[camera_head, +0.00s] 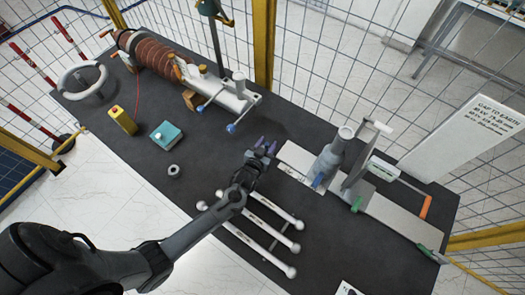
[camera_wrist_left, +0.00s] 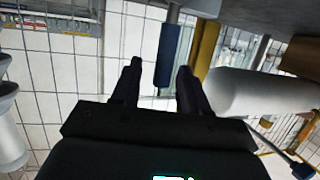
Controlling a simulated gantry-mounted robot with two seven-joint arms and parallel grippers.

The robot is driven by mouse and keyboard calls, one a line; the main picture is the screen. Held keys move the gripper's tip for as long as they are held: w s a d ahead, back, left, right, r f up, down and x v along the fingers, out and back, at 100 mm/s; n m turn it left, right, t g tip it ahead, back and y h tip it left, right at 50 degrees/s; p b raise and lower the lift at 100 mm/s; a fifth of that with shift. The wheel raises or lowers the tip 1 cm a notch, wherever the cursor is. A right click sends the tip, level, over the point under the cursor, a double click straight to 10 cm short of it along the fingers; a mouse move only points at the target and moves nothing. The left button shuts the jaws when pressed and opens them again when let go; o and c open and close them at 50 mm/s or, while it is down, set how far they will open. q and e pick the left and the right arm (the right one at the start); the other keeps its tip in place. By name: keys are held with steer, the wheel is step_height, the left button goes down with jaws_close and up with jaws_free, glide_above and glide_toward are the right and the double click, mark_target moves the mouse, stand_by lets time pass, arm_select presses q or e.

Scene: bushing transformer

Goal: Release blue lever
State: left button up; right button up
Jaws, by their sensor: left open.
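My left gripper (camera_head: 266,147) is open above the dark table, between the two pieces of apparatus. In the left wrist view its two dark fingers (camera_wrist_left: 159,70) stand apart on either side of a blue lever handle (camera_wrist_left: 168,55), which hangs from a grey rod. Whether the handle is between the fingers or beyond them is unclear. In the head view one blue lever end (camera_head: 231,128) is at the white-grey assembly left of the gripper. Another blue handle (camera_head: 318,181) is at the grey post's base to its right. I cannot tell which one the fingers face. My right gripper is not in view.
Several white rods (camera_head: 268,228) lie below the gripper. A teal box (camera_head: 166,136), a yellow box (camera_head: 123,120) and a dark ring (camera_head: 174,171) sit to the left. The grey post (camera_head: 335,158) and a fixture with an orange handle (camera_head: 426,206) stand right. Mesh fencing surrounds the table.

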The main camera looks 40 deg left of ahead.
arm_select(q)
steer(key=v, duration=1)
steer(key=shift+s, duration=0.25)
steer(key=s+d+r+m+g+h+p, duration=0.1)
steer(key=s+r+g+p, duration=0.1)
steer(key=s+r+p, duration=0.45)
steer(key=s+r+g+h+p, duration=0.1)
steer(key=r+p, duration=0.3)
steer(key=r, duration=0.5)
steer(key=s+d+r+m+g+h, duration=0.1)
steer(key=s+d+r+m+g, duration=0.1)
steer(key=s+g, duration=0.5)
steer(key=s+r+m, duration=0.1)
steer(key=s, duration=0.3)
steer(key=shift+g, duration=0.4)
